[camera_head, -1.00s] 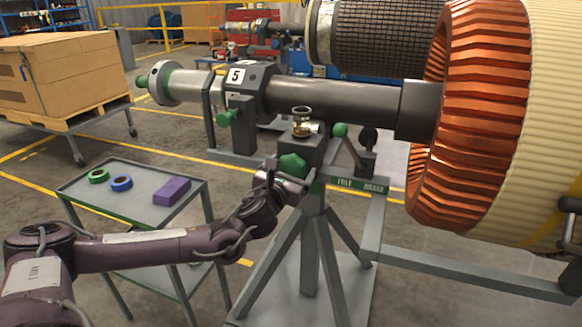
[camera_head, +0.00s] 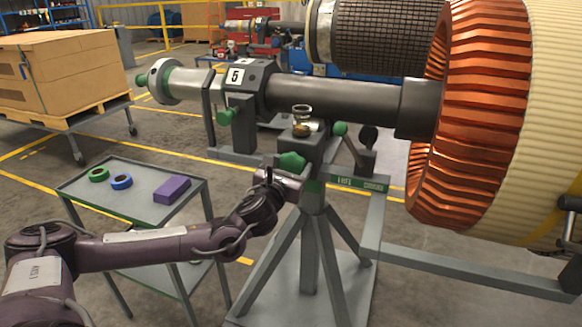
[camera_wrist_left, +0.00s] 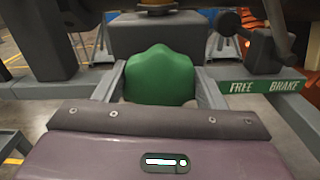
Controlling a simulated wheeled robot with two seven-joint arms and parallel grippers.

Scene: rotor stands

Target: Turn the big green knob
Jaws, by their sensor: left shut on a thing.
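The big green knob (camera_head: 291,161) sits on the front of the grey block at the head of the rotor stand (camera_head: 309,235). My left gripper (camera_head: 289,174) reaches it from the lower left. In the left wrist view the lobed green knob (camera_wrist_left: 160,77) lies between the two grey fingers of my left gripper (camera_wrist_left: 160,88), which is shut on it. The knob's lower part is hidden behind the gripper's body. A label strip reading FREE and BRAKE (camera_wrist_left: 262,86) is right of the knob. My right gripper is not in view.
The rotor's copper windings (camera_head: 470,110) fill the right. A grey cart (camera_head: 135,205) holds two tape rolls and a purple block.

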